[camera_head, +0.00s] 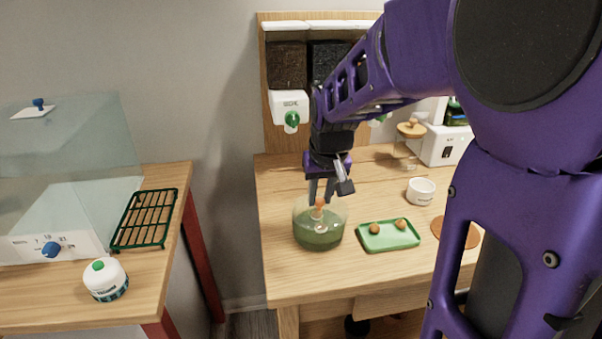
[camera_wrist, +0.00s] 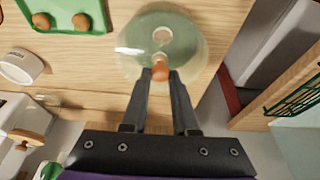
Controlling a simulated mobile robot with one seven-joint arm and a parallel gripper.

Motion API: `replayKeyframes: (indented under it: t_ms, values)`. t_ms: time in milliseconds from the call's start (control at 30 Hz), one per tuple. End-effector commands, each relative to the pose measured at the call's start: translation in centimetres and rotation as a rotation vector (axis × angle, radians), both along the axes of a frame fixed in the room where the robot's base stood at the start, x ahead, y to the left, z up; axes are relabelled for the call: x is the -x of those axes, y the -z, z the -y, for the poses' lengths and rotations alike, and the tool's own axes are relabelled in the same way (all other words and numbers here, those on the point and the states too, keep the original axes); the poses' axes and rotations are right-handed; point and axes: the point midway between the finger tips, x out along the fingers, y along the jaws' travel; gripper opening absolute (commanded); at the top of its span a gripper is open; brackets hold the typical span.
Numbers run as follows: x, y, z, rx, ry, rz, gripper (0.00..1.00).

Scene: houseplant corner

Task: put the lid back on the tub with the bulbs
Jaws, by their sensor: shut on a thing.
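My gripper (camera_head: 321,200) points down over a round, see-through green tub (camera_head: 318,240) near the left side of the table. Its fingers are shut on a small orange knob, which also shows between the fingertips (camera_wrist: 160,72) in the wrist view. A clear, lid-like rim (camera_wrist: 124,50) spreads around the knob there. I cannot tell whether it rests on the tub or hangs just above it. A pale round spot (camera_wrist: 162,35) shows through the glass. Two brown, bulb-like balls (camera_head: 374,229) lie on a green tray (camera_head: 388,246) right of the tub; no bulbs are clearly visible inside the tub.
A white cup (camera_head: 420,191), an orange-brown disc (camera_head: 462,232) and a glass jar with a wooden lid (camera_head: 411,130) stand to the right. A dispenser (camera_head: 290,107) hangs behind my gripper. A gap separates the left bench, with its green rack (camera_head: 145,219) and white pot (camera_head: 105,280).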

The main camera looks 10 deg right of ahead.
Motion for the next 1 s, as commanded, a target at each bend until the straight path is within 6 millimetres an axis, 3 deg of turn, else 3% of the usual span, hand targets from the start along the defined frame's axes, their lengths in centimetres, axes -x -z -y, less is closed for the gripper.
replayKeyframes:
  t_ms: [133, 167, 333, 533, 700, 1000]
  values:
    - [0.0, 0.0, 0.01, 0.0, 0.0, 0.0, 0.0]
    - [0.0, -0.01, 0.01, 0.0, 0.0, 0.0, 0.33]
    - [-0.01, -0.01, 0.01, 0.0, 0.0, 0.0, 0.62]
    - [0.0, -0.01, 0.01, 0.0, 0.0, 0.0, 0.62]
    - [0.0, 0.0, 0.01, 0.0, 0.0, 0.0, 0.91]
    - [0.01, -0.05, 0.01, 0.0, 0.0, 0.0, 0.92]
